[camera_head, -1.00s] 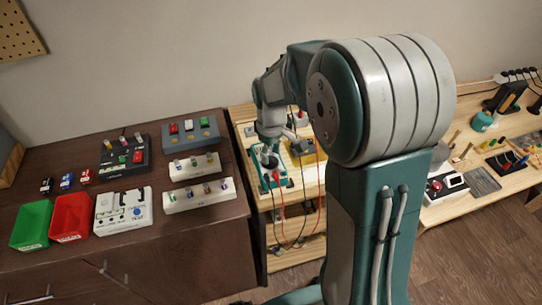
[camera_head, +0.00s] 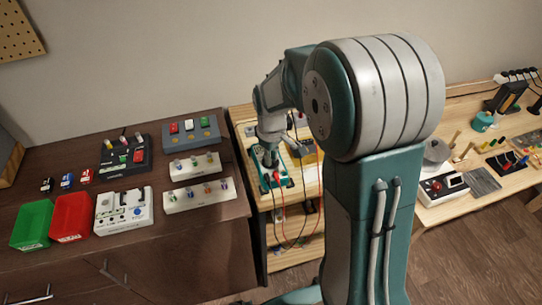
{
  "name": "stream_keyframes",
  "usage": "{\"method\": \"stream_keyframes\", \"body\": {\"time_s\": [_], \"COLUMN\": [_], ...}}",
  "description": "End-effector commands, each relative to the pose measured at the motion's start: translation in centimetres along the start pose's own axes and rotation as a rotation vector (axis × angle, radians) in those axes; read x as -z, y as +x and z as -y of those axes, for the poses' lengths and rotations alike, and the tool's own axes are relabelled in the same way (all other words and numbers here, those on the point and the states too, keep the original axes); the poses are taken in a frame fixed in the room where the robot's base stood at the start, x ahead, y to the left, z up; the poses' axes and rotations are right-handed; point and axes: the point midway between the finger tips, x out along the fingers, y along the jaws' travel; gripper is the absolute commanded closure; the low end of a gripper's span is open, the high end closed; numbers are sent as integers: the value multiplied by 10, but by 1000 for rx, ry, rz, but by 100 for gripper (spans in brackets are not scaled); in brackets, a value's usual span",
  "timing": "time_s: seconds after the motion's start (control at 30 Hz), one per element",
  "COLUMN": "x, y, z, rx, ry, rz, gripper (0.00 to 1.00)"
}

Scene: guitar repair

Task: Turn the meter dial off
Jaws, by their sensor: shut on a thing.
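The green meter (camera_head: 280,178) lies on the light wooden bench in the middle, with red and black leads at its near end. My gripper (camera_head: 269,160) points down over the meter and is shut at its dial. The dial itself is hidden behind my gripper, so its setting cannot be read.
The dark cabinet top at left carries a green bin (camera_head: 33,224), a red bin (camera_head: 70,216), a white tester (camera_head: 124,222) and several pedal-like boxes. The meter leads (camera_head: 283,215) hang over the bench's front edge.

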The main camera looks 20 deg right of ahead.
Motion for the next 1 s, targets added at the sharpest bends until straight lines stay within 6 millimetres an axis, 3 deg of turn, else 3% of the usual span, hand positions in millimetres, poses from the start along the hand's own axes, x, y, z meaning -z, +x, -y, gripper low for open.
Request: {"method": "stream_keyframes", "body": {"time_s": [0.7,1.0], "x": [0,0], "y": [1,1], "z": [3,4], "rx": [2,2], "ry": [454,567], "rz": [4,5], "gripper": [100,100]}}
